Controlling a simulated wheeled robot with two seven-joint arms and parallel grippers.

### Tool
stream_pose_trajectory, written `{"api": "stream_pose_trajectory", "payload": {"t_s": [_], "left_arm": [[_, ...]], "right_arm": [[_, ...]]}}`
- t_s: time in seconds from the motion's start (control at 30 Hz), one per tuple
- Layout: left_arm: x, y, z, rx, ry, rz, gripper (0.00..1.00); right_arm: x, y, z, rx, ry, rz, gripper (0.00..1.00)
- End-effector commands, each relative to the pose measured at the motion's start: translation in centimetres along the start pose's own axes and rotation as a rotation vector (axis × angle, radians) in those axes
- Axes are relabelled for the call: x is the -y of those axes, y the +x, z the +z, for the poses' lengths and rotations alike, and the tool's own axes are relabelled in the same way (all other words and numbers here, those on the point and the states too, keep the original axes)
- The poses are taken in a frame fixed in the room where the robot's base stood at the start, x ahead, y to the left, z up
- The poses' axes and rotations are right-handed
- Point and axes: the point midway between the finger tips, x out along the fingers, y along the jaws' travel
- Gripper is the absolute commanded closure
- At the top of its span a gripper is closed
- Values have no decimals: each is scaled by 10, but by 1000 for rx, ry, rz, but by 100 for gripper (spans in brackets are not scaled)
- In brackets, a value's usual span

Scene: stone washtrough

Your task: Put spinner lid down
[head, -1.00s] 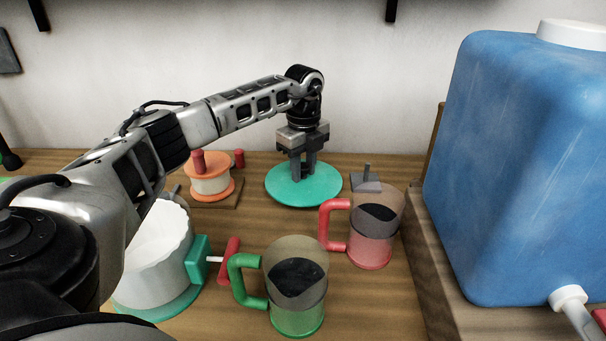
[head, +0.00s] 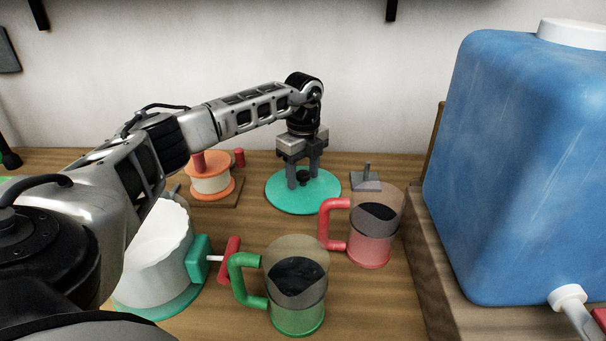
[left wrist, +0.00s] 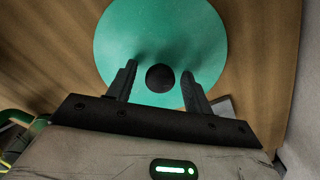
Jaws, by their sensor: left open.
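The spinner lid is a flat teal disc (head: 285,198) with a small black knob (head: 304,176) at its middle. It lies on the wooden table towards the back wall. My left gripper (head: 303,182) points down over the lid, its two fingers open on either side of the knob. In the left wrist view the knob (left wrist: 159,78) sits between the parted fingers with gaps on both sides. The white spinner bowl (head: 155,255), with a teal base and a red-handled crank, stands at front left, partly hidden by my arm. My right gripper is not in view.
A red-handled cup (head: 372,245) stands close to the lid's right front, and a green-handled cup (head: 297,308) nearer. An orange spool-like device (head: 210,178) and a small grey block (head: 366,182) flank the lid. A large blue water container (head: 520,170) fills the right.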

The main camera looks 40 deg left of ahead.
Motion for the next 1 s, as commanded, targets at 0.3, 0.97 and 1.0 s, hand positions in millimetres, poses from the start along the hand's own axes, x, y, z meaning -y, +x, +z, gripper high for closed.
{"api": "stream_pose_trajectory", "payload": {"t_s": [0.3,0.97,1.0], "left_arm": [[1,-66,0,0,0,-7,49],[0,-117,0,0,0,-2,49],[0,-117,0,0,0,-2,49]], "right_arm": [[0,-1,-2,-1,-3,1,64],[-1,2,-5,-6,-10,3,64],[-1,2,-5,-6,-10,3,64]]}}
